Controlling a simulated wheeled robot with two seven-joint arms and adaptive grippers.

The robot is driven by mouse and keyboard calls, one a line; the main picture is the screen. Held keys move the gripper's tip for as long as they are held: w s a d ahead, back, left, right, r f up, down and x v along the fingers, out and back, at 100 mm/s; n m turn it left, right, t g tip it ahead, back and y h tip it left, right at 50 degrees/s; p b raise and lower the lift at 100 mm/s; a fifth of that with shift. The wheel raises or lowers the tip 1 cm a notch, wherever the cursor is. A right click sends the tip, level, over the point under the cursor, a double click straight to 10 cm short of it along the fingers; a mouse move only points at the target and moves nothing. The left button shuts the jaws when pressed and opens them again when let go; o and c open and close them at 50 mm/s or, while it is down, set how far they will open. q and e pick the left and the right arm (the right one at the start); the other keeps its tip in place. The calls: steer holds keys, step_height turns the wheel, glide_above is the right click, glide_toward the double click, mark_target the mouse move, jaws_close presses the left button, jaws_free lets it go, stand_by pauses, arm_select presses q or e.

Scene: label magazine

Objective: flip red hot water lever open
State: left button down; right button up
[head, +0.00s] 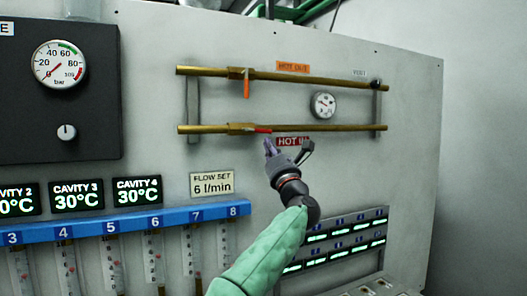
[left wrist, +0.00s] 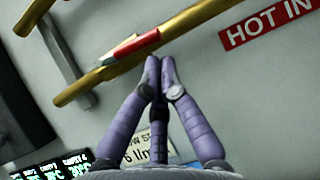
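The red hot water lever (head: 261,130) lies along the lower brass pipe (head: 330,128), beside the red HOT IN label (head: 292,141). In the left wrist view the red lever (left wrist: 136,44) lies along the tilted pipe. My left gripper (head: 269,147) is just below the lever and the pipe in the head view. In the left wrist view the fingers of the left gripper (left wrist: 160,62) are together with nothing visible between them. The tips are close to the lever's right end; I cannot tell whether they touch. My right gripper is not in view.
An upper brass pipe (head: 310,77) has an orange lever (head: 247,88) hanging down. A round gauge (head: 323,104) sits between the pipes. A blue flow-tube rail (head: 130,222) is at lower left, and a panel of green displays (head: 340,237) at lower right.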

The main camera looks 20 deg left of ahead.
arm_select(q)
steer(key=a+f+b+v, duration=0.1)
steer(key=b+v, duration=0.3)
steer(key=v, duration=0.7)
steer(key=shift+d+f, duration=0.3)
steer(key=shift+f, duration=0.15)
